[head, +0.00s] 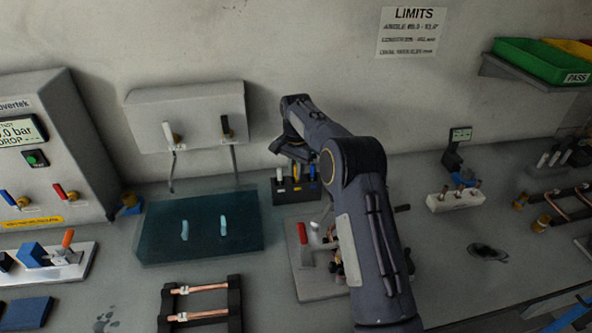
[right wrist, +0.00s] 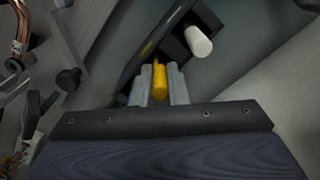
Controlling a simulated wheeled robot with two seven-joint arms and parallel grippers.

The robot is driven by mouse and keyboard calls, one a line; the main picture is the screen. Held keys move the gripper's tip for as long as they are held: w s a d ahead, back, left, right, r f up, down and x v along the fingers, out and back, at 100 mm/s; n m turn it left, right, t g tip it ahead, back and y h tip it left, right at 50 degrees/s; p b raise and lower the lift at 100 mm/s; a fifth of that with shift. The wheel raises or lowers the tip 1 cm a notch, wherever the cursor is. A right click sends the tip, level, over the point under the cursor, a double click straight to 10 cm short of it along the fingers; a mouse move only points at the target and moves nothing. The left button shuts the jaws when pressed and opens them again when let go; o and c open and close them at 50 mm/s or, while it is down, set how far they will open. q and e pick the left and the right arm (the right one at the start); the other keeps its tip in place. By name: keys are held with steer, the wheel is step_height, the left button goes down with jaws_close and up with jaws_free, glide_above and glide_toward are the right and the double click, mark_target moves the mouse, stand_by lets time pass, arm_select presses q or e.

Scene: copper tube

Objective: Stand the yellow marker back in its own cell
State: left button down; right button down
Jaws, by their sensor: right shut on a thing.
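My right gripper (right wrist: 160,88) is shut on the yellow marker (right wrist: 159,78), which shows between the two grey fingers in the right wrist view. In the head view the right gripper (head: 296,165) is over the dark marker holder (head: 296,196) at the back of the bench, partly hidden by my arm. A white marker (head: 279,175) stands in the holder's left part; it also shows in the right wrist view (right wrist: 198,42). Whether the yellow marker's lower end is inside a cell is hidden. My left gripper is not in view.
A wall box (head: 190,115) hangs behind left. A white block (head: 455,200) stands to the right.

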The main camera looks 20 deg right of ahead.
steer(key=shift+f, duration=0.2)
steer(key=c, duration=1.9)
jaws_free()
steer(key=shift+f, duration=0.1)
steer(key=o, duration=0.5)
steer(key=shift+c, duration=0.2)
step_height(320, 180, up, 11)
steer(key=shift+r+p, duration=0.1)
steer(key=shift+p, duration=0.2)
steer(key=shift+r, duration=0.7)
